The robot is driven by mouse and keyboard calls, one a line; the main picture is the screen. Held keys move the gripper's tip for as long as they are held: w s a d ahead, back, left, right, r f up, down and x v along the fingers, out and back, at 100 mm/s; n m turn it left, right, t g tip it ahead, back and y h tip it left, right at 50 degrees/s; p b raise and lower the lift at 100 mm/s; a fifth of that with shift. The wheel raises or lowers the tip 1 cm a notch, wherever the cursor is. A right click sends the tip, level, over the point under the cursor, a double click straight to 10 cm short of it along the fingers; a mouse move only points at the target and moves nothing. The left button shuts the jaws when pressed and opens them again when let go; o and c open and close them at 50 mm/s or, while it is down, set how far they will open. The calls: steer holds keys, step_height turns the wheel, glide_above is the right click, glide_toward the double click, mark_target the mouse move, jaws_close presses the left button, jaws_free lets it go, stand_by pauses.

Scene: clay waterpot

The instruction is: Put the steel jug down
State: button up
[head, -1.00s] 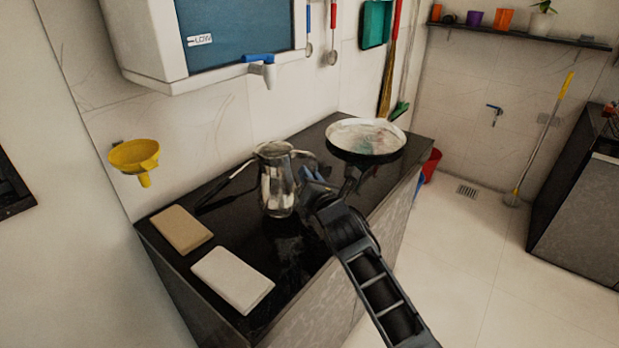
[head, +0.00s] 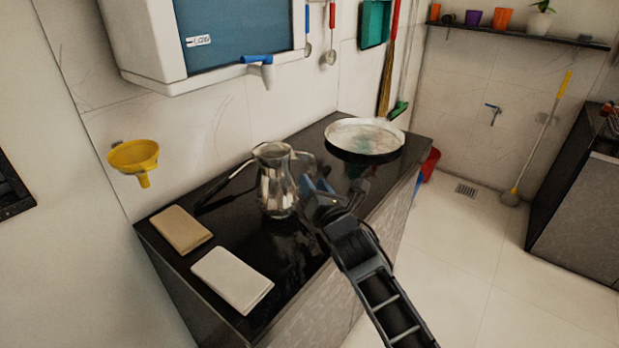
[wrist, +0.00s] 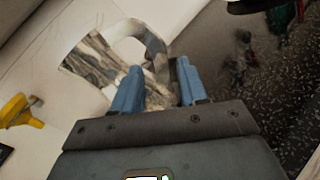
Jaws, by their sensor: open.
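The shiny steel jug (head: 275,185) stands upright on the black counter (head: 230,215) in the head view, its handle on the right side. In the wrist view the jug (wrist: 92,62) lies at upper left, its curved handle (wrist: 152,42) reaching down between my two blue fingers. My gripper (head: 314,186) is just right of the jug at the handle side. Its fingers (wrist: 157,88) are open and apart, with the lower handle partly hidden by them. I cannot tell whether a finger touches the handle.
A tan block (head: 180,229) and a white block (head: 232,278) lie on the counter's near left. A round pan-like dish (head: 365,137) is at the far right end. A dark rod lies left of the jug. A yellow funnel (head: 134,156) hangs on the wall.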

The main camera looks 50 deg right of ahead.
steer(key=v, duration=0.7)
steer(key=shift+s+a+b, duration=0.2)
steer(key=shift+s+b, duration=0.05)
steer(key=shift+b, duration=0.05)
steer(key=s+a+f+m+y, duration=0.2)
steer(key=s+a+m+y, duration=0.1)
steer(key=s+a+m, duration=0.4)
steer(key=s+a+f+m+y, duration=0.2)
steer(key=s+a+m, duration=0.2)
steer(key=s+a, duration=0.6)
steer(key=s+a+r+m+y, duration=0.2)
steer(key=s+r+m, duration=0.1)
steer(key=s+m, duration=0.3)
steer(key=s+a+r+m+y, duration=0.2)
steer(key=s+a+r+m, duration=0.1)
steer(key=s+m, duration=0.4)
steer(key=shift+s+a+r+g, duration=0.15)
steer(key=shift+s+r+g, duration=0.35)
steer(key=shift+s, duration=0.45)
steer(key=shift+c, duration=0.2)
